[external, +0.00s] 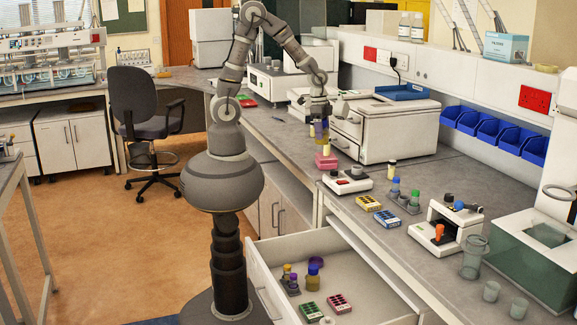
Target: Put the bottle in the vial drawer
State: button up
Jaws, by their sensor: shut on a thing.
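My gripper (320,119) is above the bench's front edge, well behind and above the open drawer. It is shut on a small bottle (322,131), with dark yellowish and purple tones. The fingers hide part of the bottle, and its details are too small to tell. The vial drawer (359,291) is pulled out at the bottom of the picture.
Below my gripper, a pink block (326,161) stands on the bench with a pale vial just above it. A white device (347,181), a yellow box (368,203) and a vial rack (403,201) line the bench to the right. The drawer's right part looks bare.

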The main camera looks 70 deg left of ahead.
jog(key=s+d+m+p, duration=0.1)
jog(key=s+d+m, duration=0.3)
jog(key=s+d, duration=0.45)
jog(key=m+p, duration=0.1)
jog(key=m, duration=0.2)
send_over(300, 270)
jog(key=shift+g, duration=0.3)
jog(key=shift+s+a+f+b, duration=0.15)
jog(key=shift+f+b, duration=0.5)
jog(key=shift+f, duration=11.1)
jog(key=shift+w+a+f+b, duration=0.15)
jog(key=shift+f+b, duration=0.45)
jog(key=shift+f, duration=11.15)
jog(key=shift+s, duration=0.15)
jog(key=shift+f, duration=0.15)
jog(key=o, duration=1.2)
